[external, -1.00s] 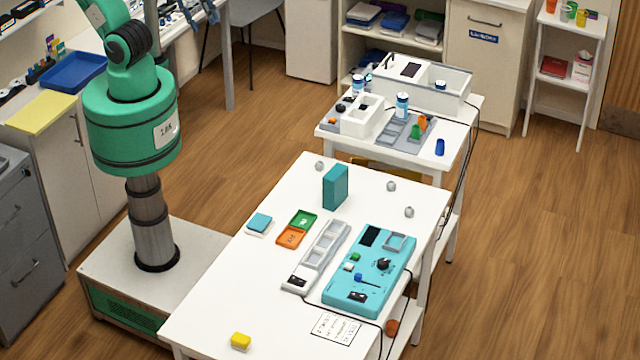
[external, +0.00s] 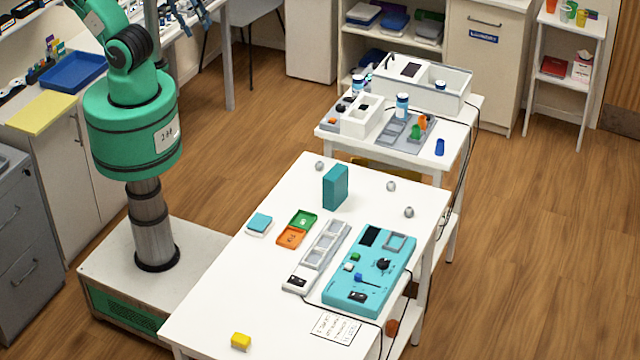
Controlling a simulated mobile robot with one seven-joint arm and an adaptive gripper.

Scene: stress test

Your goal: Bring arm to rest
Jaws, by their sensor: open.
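My green arm rises from its column at the left of the external view, beside the front white table (external: 215,300). Its upper links run out of the top of the picture. On the front table are a teal box (external: 335,187) standing upright, a teal device (external: 368,270) with knobs, a grey tray strip (external: 318,256), and green (external: 303,219) and orange (external: 291,236) trays. A yellow block (external: 241,341) lies near the front edge.
A second white table (external: 465,115) behind holds a white bin (external: 455,80), bottles and small parts. A side counter at left carries a blue tray (external: 72,72) and a yellow sheet (external: 41,112). A black cable hangs off the tables. Wooden floor is free at right.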

